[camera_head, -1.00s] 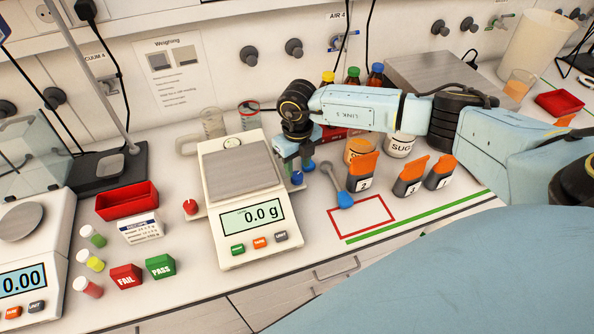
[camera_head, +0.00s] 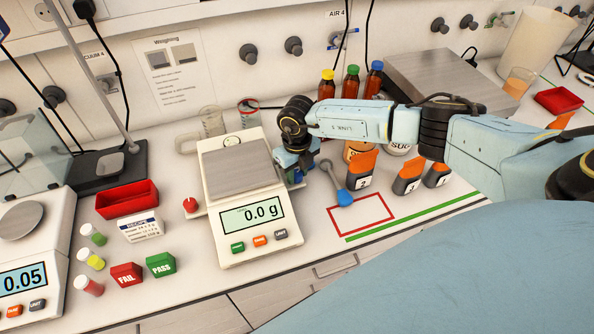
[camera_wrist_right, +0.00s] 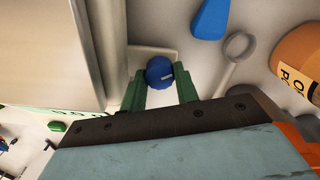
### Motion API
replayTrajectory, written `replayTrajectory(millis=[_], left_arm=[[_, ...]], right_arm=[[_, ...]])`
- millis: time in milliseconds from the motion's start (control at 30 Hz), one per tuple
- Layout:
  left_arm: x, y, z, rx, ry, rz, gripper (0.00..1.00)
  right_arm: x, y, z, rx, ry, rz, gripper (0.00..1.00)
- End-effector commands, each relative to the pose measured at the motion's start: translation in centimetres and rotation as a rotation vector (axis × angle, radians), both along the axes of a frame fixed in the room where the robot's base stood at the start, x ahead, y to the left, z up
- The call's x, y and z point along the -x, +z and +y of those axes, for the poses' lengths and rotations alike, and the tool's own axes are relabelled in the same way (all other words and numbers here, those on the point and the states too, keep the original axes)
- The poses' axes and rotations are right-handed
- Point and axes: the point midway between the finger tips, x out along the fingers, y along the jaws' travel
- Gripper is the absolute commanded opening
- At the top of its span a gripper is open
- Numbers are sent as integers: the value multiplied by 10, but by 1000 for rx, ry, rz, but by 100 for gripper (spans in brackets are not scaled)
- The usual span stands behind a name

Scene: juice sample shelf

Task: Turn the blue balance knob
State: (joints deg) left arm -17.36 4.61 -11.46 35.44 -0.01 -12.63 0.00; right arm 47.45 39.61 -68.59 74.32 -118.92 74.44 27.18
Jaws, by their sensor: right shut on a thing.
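The blue balance knob (camera_wrist_right: 159,70) shows in the wrist view as a round knob with a pale mark, beside the balance's housing. The balance (camera_head: 231,235) stands mid-bench in the head view, its display reading 0.0 g, with a red knob (camera_head: 190,205) on its left side. My right gripper (camera_wrist_right: 161,78) has its two green fingers on either side of the blue knob and is shut on it. In the head view the right gripper (camera_head: 295,172) is low at the balance's right side and mostly hides the knob. My left gripper is not in view.
A blue-ended spoon (camera_head: 344,197) lies right of the balance, near orange-topped numbered containers (camera_head: 360,170). Capped brown bottles (camera_head: 350,85) stand behind my right arm. A red tray (camera_head: 127,200) and FAIL and PASS blocks (camera_head: 160,265) are on the left.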

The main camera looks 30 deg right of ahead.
Motion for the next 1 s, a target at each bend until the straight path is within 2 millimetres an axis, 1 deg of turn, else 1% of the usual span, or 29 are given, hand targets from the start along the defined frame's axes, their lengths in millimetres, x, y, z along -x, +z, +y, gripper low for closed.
replayTrajectory(millis=[167,367,567,1000], left_arm=[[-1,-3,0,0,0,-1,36],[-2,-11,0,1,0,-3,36],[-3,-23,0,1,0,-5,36],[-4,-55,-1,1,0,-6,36]], right_arm=[[0,0,0,0,28,-1,8],[-1,-1,0,-1,125,-2,8],[-1,-2,-1,1,287,-2,8],[-1,-2,-1,0,707,-2,8]])
